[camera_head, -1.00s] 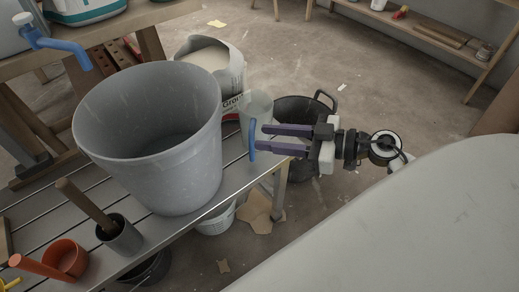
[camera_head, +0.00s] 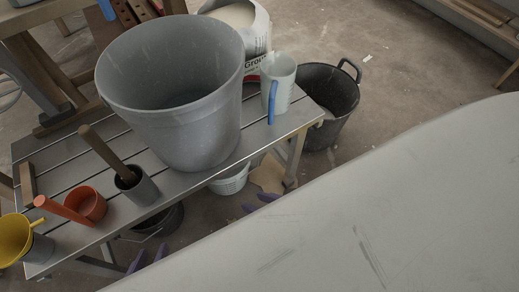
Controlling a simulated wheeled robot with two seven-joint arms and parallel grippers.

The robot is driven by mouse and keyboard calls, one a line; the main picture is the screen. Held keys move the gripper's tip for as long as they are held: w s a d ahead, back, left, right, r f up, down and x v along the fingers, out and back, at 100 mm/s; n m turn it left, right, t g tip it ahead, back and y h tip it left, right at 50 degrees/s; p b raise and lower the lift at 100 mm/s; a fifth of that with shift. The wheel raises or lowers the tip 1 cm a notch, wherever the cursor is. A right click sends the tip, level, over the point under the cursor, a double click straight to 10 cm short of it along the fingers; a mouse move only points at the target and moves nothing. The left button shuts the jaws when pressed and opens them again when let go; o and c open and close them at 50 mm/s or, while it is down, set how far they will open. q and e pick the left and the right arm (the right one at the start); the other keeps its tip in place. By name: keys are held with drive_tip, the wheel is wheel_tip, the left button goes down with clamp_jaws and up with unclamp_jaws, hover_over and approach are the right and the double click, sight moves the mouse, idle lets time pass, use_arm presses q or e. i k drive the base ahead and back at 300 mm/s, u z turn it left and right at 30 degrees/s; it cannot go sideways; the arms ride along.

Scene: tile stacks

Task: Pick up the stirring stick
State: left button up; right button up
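The stirring stick (camera_head: 102,149) is a brown wooden stick. It leans up and to the left out of a small grey cup (camera_head: 144,190) on the slatted bench; its lower end is hidden in the cup. My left gripper (camera_head: 148,260) shows only two purple fingertips, apart and empty, below the bench's front edge and below the cup. My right gripper (camera_head: 259,202) shows only its purple fingertips, apart with nothing between them, below the bucket. Neither gripper touches the stick. A pale surface in the foreground hides the rest of both.
A large grey bucket (camera_head: 190,125) stands right of the stick on the bench (camera_head: 60,180). A pale jug with a blue handle (camera_head: 284,85) stands at the bench's right end. An orange scoop (camera_head: 85,204) and a yellow funnel (camera_head: 14,240) are left of the cup. A black tub (camera_head: 330,100) stands on the floor.

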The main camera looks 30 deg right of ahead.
sight(86, 133)
drive_tip(key=z, duration=1.55)
drive_tip(key=k, duration=1.1)
drive_tip(key=u, duration=1.6)
drive_tip(key=i, duration=0.5)
drive_tip(key=u, duration=0.05)
